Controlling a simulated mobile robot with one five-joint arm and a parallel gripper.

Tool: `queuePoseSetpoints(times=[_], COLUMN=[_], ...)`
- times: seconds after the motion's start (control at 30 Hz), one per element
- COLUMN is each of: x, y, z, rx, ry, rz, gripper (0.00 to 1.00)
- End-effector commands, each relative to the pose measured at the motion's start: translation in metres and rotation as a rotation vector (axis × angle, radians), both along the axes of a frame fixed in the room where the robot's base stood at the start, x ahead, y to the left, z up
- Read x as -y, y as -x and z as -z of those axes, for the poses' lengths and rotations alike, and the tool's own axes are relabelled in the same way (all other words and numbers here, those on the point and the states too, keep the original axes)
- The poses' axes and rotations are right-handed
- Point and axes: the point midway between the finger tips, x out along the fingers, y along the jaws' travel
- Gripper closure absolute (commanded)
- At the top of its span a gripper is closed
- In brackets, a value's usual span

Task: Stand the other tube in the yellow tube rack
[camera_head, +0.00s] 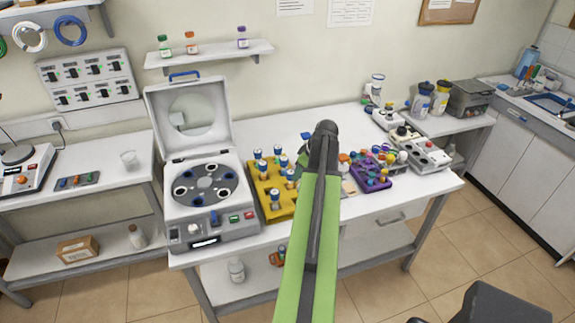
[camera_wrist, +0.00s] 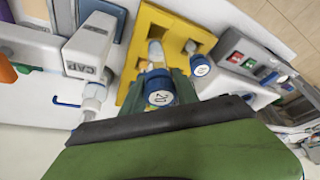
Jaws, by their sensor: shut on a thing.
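The yellow tube rack (camera_head: 284,212) stands on the bench right of the centrifuge, with several blue-capped tubes in it. It also shows in the wrist view (camera_wrist: 172,20), with open square holes and tubes at its near edge. In the wrist view my gripper (camera_wrist: 160,86) is shut on a blue-capped tube (camera_wrist: 159,92) whose cap reads 20. The cap overlaps the rack's near part in the picture; the tube's lower end is hidden, so I cannot tell whether it touches the rack.
The centrifuge (camera_head: 172,223) stands left of the rack with its lid up. A purple rack (camera_head: 372,182) with small tubes stands to the right. A white device marked CAP (camera_wrist: 91,42) is beside the yellow rack in the wrist view. The bench behind the rack is clear.

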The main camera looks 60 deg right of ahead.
Motion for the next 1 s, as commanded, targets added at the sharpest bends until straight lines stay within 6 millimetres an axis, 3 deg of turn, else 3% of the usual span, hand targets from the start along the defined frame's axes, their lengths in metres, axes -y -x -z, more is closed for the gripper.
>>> queuePoseSetpoints(times=[0.8, 1.0], x=[-0.014, -0.014], y=[-0.018, -0.018], z=[0.042, 0.04], rx=[0.0, 0.0], ry=[0.0, 0.0], rz=[-0.03, -0.031], gripper=[1.0, 1.0])
